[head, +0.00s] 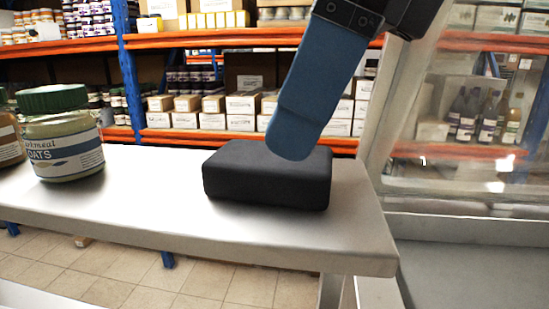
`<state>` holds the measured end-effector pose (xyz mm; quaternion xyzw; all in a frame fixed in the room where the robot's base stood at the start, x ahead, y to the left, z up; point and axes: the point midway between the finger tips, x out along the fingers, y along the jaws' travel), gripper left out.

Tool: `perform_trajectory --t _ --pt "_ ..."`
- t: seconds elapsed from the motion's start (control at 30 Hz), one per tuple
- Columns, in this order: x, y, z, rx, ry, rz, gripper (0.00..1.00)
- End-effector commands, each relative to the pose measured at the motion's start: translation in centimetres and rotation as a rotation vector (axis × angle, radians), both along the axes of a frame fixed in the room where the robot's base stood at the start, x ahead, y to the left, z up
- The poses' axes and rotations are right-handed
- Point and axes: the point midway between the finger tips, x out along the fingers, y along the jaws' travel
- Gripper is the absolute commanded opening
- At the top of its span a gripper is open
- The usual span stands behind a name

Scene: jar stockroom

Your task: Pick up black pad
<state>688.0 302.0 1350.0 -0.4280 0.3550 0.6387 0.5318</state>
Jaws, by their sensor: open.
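The black pad (262,182) is a dark block with rounded edges, lying flat on the grey metal shelf (130,216) near its right end. My gripper (291,148) comes down from the upper right, tilted. One broad blue finger shows, and its tip overlaps the right part of the pad's top in the picture. I cannot tell whether it touches the pad. The other finger is hidden. The gripper is open and holds nothing that I can see. The finger covers part of the pad's back edge.
A glass oats jar (62,150) with a green lid stands at the left of the shelf, beside another jar (8,140) cut off by the frame. Bare shelf lies between the oats jar and the pad. A light grey upright (393,115) stands at the right.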

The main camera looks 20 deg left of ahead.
Motion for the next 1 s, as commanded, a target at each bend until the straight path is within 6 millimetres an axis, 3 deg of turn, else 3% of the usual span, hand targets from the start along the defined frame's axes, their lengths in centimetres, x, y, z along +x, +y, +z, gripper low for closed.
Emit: perform_trajectory --t 0.3,0.6,1.0 --pt "-0.2 1.8 -3.6 0.000 0.004 0.002 0.99" --pt "-0.2 1.9 -4.1 0.001 0.002 0.000 0.98" --pt "-0.2 1.9 -4.0 0.001 0.002 0.000 0.60"
